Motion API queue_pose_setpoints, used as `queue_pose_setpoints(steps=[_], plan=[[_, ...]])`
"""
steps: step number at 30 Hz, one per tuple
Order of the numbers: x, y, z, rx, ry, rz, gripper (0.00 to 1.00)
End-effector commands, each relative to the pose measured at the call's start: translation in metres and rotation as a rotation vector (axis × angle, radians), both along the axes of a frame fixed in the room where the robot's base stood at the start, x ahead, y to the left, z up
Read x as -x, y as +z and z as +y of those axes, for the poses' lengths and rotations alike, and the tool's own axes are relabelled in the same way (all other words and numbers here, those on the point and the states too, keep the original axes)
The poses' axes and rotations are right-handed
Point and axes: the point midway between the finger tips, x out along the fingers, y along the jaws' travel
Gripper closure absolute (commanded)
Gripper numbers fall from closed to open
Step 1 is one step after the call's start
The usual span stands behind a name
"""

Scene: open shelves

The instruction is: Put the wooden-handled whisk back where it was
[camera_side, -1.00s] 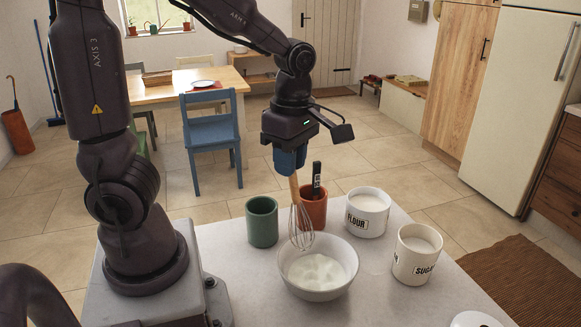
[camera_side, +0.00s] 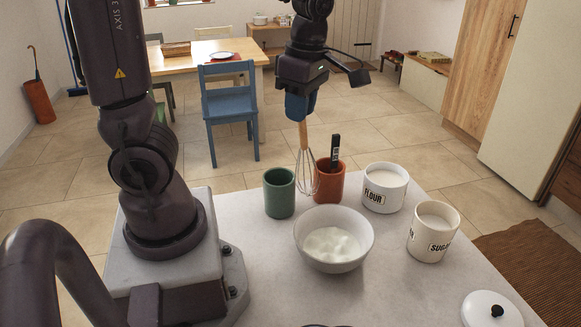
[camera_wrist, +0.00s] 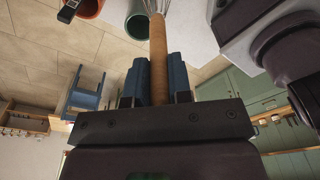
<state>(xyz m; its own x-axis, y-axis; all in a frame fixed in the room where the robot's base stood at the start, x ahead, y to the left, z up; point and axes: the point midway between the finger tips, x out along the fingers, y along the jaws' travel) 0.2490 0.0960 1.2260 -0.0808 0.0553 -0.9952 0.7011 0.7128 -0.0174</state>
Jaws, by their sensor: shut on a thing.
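My gripper (camera_side: 300,108) is shut on the wooden handle of the whisk (camera_side: 303,134), with blue fingers on either side. The whisk hangs nearly upright, wires down, above the counter behind the white bowl (camera_side: 312,250). In the side view its wires overlap the left edge of the orange crock (camera_side: 330,184), close to the green crock (camera_side: 279,198). The green crock looks empty, though its bottom is hidden. A black-handled utensil (camera_side: 335,149) stands in the orange crock.
The bowl holds white powder. A flour canister (camera_side: 384,190) and a sugar canister (camera_side: 432,234) stand to the right, both uncovered. A white lid (camera_side: 490,309) lies at the front right.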

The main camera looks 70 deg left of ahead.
Motion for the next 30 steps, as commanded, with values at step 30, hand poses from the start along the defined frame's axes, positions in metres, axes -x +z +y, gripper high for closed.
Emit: queue_pose_setpoints(steps=[30], plan=[[0.019,-0.099,0.094,-0.080,0.568,0.117,1.00]])
